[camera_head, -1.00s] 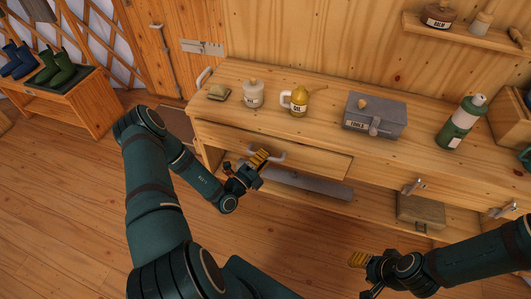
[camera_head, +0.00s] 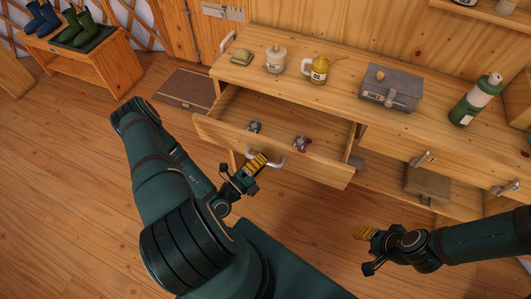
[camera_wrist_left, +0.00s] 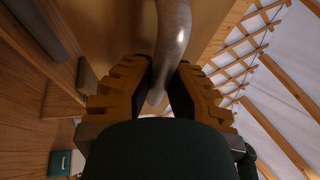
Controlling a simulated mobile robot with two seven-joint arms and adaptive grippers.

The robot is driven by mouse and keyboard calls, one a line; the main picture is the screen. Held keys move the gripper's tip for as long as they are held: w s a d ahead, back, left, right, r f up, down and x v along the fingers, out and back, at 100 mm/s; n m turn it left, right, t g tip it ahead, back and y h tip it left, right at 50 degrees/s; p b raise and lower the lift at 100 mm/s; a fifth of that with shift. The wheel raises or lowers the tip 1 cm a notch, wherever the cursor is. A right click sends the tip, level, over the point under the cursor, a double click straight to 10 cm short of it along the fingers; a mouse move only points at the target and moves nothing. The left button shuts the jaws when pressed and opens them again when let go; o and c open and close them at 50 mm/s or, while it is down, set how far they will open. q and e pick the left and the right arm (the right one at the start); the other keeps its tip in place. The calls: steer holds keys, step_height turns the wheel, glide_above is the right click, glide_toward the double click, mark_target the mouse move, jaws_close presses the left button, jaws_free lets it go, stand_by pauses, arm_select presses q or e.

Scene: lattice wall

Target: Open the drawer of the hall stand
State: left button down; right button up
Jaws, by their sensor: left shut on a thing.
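The wooden hall stand (camera_head: 345,80) stands across the upper right of the head view. Its left drawer (camera_head: 225,133) is pulled well out, and its inside shows. My left gripper (camera_head: 258,162) is shut on the drawer's pale curved handle (camera_head: 278,162). In the left wrist view the handle (camera_wrist_left: 172,45) runs between the yellow ridged fingers (camera_wrist_left: 160,95). My right gripper (camera_head: 364,233) hangs over the floor in front of the stand, apart from it; its finger gap is unclear.
On the stand's top are a sponge-like block (camera_head: 242,56), a white jar (camera_head: 276,60), a yellow oil can (camera_head: 317,69), a grey box (camera_head: 391,90) and a green bottle (camera_head: 476,100). A boot bench (camera_head: 95,62) stands far left. Floor at left is clear.

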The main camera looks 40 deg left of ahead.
arm_select(q)
steer(key=shift+s+d, duration=0.1)
steer(key=shift+d, duration=0.05)
steer(key=c, duration=0.9)
jaws_free()
steer(key=shift+s, duration=0.1)
steer(key=v, duration=1.2)
